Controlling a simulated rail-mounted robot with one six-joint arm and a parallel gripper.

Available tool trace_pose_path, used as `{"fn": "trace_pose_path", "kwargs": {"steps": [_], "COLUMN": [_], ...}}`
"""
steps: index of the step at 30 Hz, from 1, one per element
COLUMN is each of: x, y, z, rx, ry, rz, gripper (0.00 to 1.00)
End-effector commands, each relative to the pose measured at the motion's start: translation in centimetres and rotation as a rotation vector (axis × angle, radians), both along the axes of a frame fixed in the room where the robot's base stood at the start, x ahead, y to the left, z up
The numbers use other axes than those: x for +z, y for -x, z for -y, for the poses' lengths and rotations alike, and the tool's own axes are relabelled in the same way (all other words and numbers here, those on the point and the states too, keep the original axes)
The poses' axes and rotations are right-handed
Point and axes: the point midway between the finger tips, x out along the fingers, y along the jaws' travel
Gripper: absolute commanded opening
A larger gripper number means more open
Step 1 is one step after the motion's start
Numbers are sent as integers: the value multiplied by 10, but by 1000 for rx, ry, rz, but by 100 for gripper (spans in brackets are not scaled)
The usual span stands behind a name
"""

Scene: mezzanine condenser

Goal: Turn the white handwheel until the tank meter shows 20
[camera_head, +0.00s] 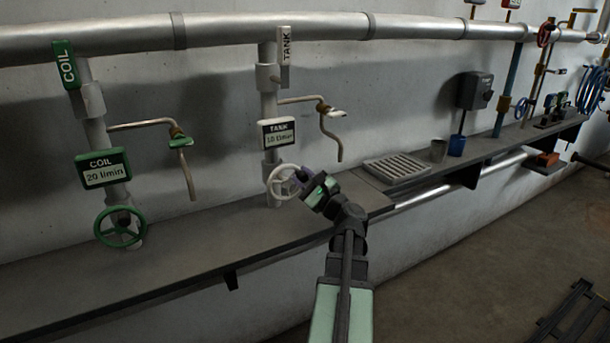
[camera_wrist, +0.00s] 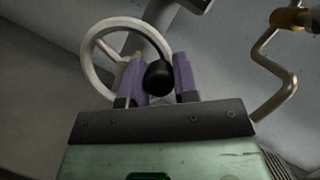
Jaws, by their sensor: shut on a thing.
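The white handwheel (camera_head: 283,182) is on the tank pipe, just above the shelf. In the wrist view the white handwheel (camera_wrist: 88,60) shows as a tilted ring. My gripper (camera_head: 305,183) is at the right side of the wheel. In the wrist view my gripper's purple fingers (camera_wrist: 159,78) are shut on a dark round knob (camera_wrist: 159,77) at the wheel's rim. The tank meter (camera_head: 279,133) on the same pipe reads 10 l/min. Above it is a white TANK label (camera_head: 285,45).
To the left is a green COIL handwheel (camera_head: 120,227) with a coil meter (camera_head: 104,169) reading 20 l/min. A bent tap pipe (camera_head: 328,118) sticks out right of the tank pipe.

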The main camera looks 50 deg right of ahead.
Motion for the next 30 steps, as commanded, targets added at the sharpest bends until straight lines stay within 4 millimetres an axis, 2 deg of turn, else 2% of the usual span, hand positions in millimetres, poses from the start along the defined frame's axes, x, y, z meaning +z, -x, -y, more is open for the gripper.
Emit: {"fn": "trace_pose_path", "kwargs": {"steps": [1, 13, 30], "x": [6, 11, 11], "y": [0, -4, -5], "z": [0, -8, -10], "rx": [1, 1, -1], "ry": [34, 271, 336], "rz": [-15, -124, -153], "gripper": [4, 4, 4]}}
